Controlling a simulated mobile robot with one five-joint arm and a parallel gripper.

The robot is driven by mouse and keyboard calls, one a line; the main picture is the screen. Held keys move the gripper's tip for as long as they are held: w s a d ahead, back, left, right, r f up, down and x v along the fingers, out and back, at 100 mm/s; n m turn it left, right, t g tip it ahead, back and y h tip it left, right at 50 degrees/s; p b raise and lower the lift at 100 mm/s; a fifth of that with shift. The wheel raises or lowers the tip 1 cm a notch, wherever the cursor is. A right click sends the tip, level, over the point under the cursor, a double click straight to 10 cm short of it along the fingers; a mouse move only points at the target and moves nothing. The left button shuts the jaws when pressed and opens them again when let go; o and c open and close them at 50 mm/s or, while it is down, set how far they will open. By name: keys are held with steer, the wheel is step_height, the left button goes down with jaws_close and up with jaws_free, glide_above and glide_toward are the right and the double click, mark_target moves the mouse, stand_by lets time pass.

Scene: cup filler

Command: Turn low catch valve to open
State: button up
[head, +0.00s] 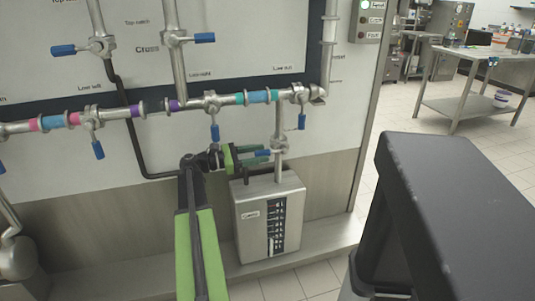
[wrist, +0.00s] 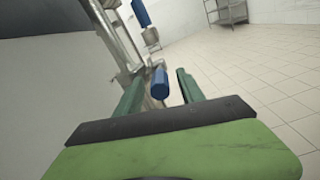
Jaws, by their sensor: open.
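The low valve (head: 280,145) sits on the vertical pipe just above a grey metal box (head: 268,215). Its blue handle (head: 263,154) points left, toward my gripper (head: 254,155). In the wrist view the blue handle (wrist: 160,84) stands end-on between the two green fingers of my gripper (wrist: 159,77). My gripper is open, with a visible gap between the handle and the right finger. Whether the left finger touches the handle I cannot tell. The valve body is partly hidden behind the handle in the wrist view.
A horizontal pipe (head: 60,121) with coloured bands and several blue-handled valves runs above my gripper. A black hose (head: 140,150) hangs to the left. A metal ledge (head: 320,235) runs along the wall's foot. Tiled floor (wrist: 255,80) is clear to the right.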

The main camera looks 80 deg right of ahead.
mark_target(268, 153)
steer(key=shift+x, duration=1.65)
jaws_close()
